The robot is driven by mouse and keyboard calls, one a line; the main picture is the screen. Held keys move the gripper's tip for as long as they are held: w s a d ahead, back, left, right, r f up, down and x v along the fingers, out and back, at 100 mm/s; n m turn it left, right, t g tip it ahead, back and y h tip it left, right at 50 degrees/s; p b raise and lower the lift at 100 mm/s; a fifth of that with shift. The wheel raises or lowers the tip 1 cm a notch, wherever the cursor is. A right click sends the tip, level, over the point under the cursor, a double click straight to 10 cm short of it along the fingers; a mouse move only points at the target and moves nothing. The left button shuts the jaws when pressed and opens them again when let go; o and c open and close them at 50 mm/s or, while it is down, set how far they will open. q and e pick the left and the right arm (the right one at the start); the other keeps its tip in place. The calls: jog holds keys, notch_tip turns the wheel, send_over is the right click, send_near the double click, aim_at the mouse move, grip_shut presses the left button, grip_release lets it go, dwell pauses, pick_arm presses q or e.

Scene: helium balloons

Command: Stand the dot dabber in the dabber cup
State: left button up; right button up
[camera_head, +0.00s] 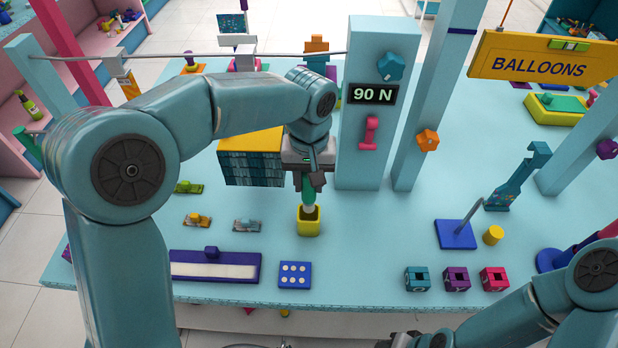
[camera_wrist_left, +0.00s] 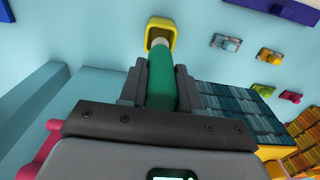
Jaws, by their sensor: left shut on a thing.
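The dot dabber (camera_head: 309,195) has a green body and a pale tip. My left gripper (camera_head: 309,182) is shut on its body and holds it upright, tip down. In the left wrist view the dabber (camera_wrist_left: 161,82) sits between the gripper's fingers (camera_wrist_left: 160,85). The yellow dabber cup (camera_head: 308,222) stands on the table directly below. The pale tip is at the cup's mouth; I cannot tell how far inside it is. The cup also shows in the left wrist view (camera_wrist_left: 160,27). My right gripper (camera_head: 405,341) is only partly visible at the bottom edge, and its fingers are unclear.
A blue card with white dots (camera_head: 294,275) and a blue-framed pad (camera_head: 214,266) lie in front. Teal boxes with a yellow top (camera_head: 250,160) stand behind left. The 90 N column (camera_head: 372,150) rises behind right. Small cubes (camera_head: 456,279) sit at the front right.

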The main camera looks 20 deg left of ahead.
aim_at(309, 199)
dwell(0.4)
pick_arm(q)
jog(key=shift+f+b, duration=0.65)
jog(key=shift+f, duration=0.15)
jog(key=shift+f, duration=0.15)
dwell(0.3)
jog(key=shift+f+b, duration=0.55)
jog(key=shift+f, duration=0.05)
jog(key=shift+f, duration=0.2)
dwell(0.5)
jog(key=shift+f+b, duration=0.55)
jog(key=shift+f, duration=0.05)
jog(key=shift+f, duration=0.2)
dwell(0.3)
jog(key=shift+f+b, duration=0.6)
jog(key=shift+b, duration=0.05)
dwell(0.5)
